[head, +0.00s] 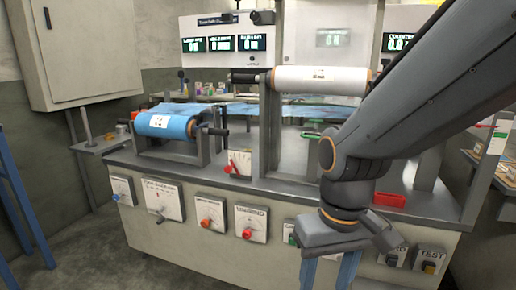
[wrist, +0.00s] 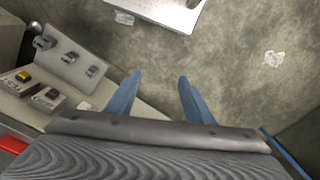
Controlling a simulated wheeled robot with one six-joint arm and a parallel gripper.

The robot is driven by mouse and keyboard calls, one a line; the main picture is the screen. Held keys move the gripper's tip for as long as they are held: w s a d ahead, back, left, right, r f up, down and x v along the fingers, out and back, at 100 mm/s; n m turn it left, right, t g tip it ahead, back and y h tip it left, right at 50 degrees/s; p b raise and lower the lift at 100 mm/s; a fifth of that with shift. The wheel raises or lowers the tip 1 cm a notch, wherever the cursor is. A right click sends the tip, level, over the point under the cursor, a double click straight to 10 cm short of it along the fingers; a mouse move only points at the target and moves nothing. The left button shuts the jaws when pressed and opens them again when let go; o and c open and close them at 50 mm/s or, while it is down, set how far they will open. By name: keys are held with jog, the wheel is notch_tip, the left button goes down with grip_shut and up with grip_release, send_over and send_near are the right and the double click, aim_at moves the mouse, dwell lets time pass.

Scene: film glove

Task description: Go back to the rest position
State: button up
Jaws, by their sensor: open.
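My gripper (wrist: 158,95) shows in the wrist view with its two blue fingers spread apart and nothing between them. Below the fingertips there is mostly bare floor and the edge of the machine. In the head view my gripper (head: 345,270) hangs down in front of the machine's front panel, at the lower right, and its fingertips are cut off by the picture's bottom edge. My grey arm comes in from the upper right and hides part of the machine's right side.
The machine bench (head: 250,180) carries a blue film roll (head: 167,124) at left and a white roll (head: 320,80) on a raised stand. Knobs and dials (head: 250,222) line its front. A red tray (head: 388,199) sits beside my arm. A grey cabinet (head: 85,45) hangs at left. Floor at lower left is clear.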

jog(key=d+r+m+p, duration=0.2)
jog(key=d+r+p, duration=0.5)
jog(key=p, duration=0.6)
jog(key=shift+s+d+r+p, duration=0.25)
jog(key=shift+s+r+p, duration=0.05)
jog(key=shift+r, duration=0.3)
